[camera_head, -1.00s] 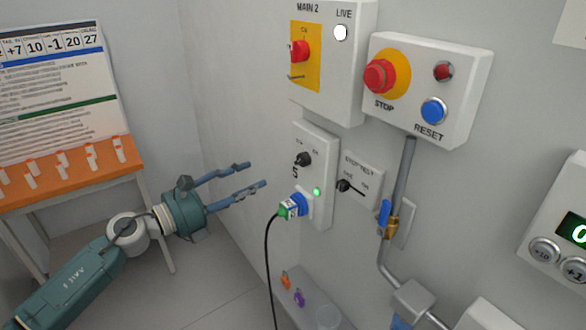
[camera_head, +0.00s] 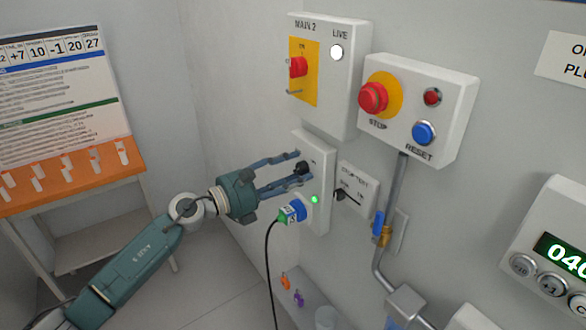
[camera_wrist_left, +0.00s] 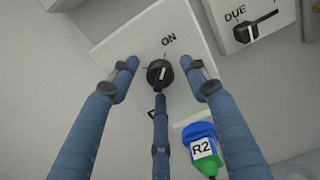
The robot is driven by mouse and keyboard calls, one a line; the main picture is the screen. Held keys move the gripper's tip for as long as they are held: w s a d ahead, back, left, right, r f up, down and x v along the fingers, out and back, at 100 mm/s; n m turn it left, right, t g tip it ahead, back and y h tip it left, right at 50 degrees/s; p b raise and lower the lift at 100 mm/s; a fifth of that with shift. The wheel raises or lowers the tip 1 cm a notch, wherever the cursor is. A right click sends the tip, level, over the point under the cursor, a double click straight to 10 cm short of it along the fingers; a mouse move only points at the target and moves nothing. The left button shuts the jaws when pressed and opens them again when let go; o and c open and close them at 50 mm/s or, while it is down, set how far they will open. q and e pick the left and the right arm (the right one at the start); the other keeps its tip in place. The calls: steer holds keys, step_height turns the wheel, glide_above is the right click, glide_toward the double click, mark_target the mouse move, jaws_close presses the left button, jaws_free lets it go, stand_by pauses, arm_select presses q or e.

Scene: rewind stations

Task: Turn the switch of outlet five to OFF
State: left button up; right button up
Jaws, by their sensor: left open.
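The switch of outlet five is a black rotary knob (camera_wrist_left: 160,74) on a white outlet panel (camera_head: 320,205). In the left wrist view its white pointer mark lies near the ON label; the OFF label is not readable. My left gripper (camera_head: 298,162) is open, with its blue-grey fingers around the knob in the picture. In the left wrist view the fingers (camera_wrist_left: 160,85) spread on both sides of the knob and below it; I cannot tell whether they touch it. A blue and green plug (camera_head: 292,210) marked R2 sits in the outlet below the knob. My right gripper is not in view.
Above is the MAIN 2 box (camera_head: 335,75) with a red switch and white LIVE lamp. To the right are the STOP/RESET box (camera_head: 450,100), a small switch plate (camera_head: 357,188) and a pipe (camera_head: 392,190). A black cable (camera_head: 268,265) hangs from the plug.

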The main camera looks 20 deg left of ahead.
arm_select(q)
steer(key=c, duration=1.1)
steer(key=shift+c, duration=0.3)
